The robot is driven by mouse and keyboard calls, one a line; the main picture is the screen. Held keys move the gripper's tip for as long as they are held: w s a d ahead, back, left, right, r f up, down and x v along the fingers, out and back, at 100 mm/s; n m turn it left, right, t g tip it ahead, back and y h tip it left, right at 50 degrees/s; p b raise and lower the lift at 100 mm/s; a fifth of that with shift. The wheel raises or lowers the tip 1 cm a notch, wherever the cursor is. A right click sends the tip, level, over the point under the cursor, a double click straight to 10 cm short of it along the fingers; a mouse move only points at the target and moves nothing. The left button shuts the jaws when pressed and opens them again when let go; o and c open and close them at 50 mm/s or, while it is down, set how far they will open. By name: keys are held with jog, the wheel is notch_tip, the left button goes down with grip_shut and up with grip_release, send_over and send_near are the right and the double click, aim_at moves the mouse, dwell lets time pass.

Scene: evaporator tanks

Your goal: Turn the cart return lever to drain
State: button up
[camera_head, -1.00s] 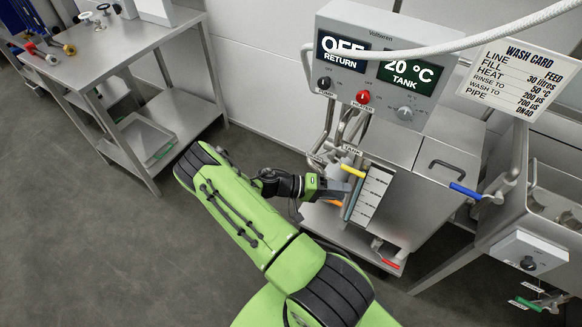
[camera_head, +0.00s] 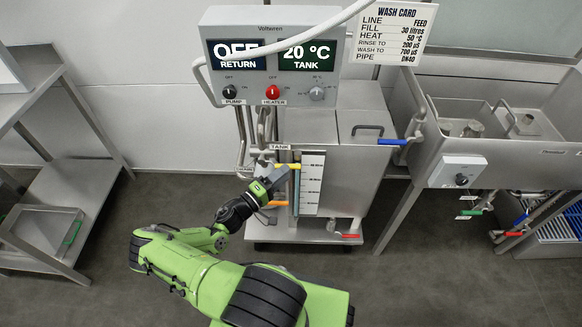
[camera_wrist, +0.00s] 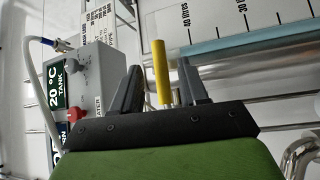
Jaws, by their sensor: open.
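A yellow lever (camera_head: 288,166) sticks out to the right on the pipework at the front of the steel cart, just left of the level scale. It appears to be the return lever. A TANK label (camera_head: 279,146) is above it, and a small label (camera_head: 246,168), too small to read surely, is to its left. My gripper (camera_head: 284,174) is at the lever, its fingers pointing up and right. In the wrist view the yellow lever (camera_wrist: 161,72) stands between the two spread fingers of my gripper (camera_wrist: 163,82), with gaps visible on both sides. The lever's pivot is hidden.
An orange lever (camera_head: 277,203) is just below my gripper, and a red lever (camera_head: 350,236) is low on the cart. The control box (camera_head: 270,75) overhangs above, its display reading OFF RETURN and 20 °C TANK. A sink (camera_head: 500,130) stands right, a steel table (camera_head: 75,190) left.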

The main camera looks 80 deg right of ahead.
aim_at(292, 165)
jog(key=x, duration=0.4)
jog(key=shift+s+d, duration=0.1)
jog(key=shift+d, duration=0.15)
grip_shut()
